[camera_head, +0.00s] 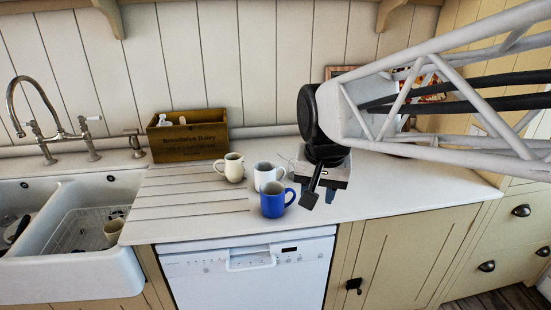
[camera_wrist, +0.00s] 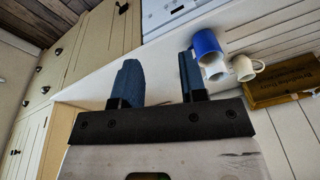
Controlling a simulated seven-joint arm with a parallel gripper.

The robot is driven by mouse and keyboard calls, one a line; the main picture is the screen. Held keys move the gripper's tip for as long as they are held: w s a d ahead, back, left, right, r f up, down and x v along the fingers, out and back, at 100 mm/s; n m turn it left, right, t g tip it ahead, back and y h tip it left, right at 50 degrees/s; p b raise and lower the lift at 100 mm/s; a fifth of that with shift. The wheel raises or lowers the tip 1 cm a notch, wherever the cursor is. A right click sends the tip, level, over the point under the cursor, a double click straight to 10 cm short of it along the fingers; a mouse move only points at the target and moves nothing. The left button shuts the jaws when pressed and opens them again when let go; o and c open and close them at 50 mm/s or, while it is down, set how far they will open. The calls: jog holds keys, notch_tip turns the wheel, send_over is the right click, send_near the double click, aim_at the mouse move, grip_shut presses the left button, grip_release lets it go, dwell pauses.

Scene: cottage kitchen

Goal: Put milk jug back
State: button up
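Three mug-like vessels stand upright on the white counter: a blue mug (camera_head: 272,204) nearest the front edge, a white one (camera_head: 266,178) behind it, and a cream one (camera_head: 233,170) to the left. I cannot tell which, if any, is the milk jug. My gripper (camera_head: 320,194) is above the counter to their right, apart from them. In the wrist view, my gripper (camera_wrist: 160,78) has its two fingers spread with nothing between them. The blue mug (camera_wrist: 207,43) is just right of the right finger there, with the white one (camera_wrist: 215,71) partly hidden and the cream one (camera_wrist: 243,68) beyond.
A wooden crate (camera_head: 188,142) with items inside stands against the back wall. The double sink (camera_head: 78,262) is at the left, with a cup (camera_head: 114,229) in its right basin. A tap (camera_head: 45,130) rises behind it. The counter's front right (camera_head: 400,205) is clear.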

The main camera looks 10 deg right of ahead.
jog(key=s+d+f+n, duration=0.2)
jog(key=s+f+n, duration=0.1)
jog(key=s, duration=0.8)
jog(key=shift+s+d+f+n, duration=0.15)
jog(key=shift+s+f+n, duration=0.2)
jog(key=shift+f, duration=0.55)
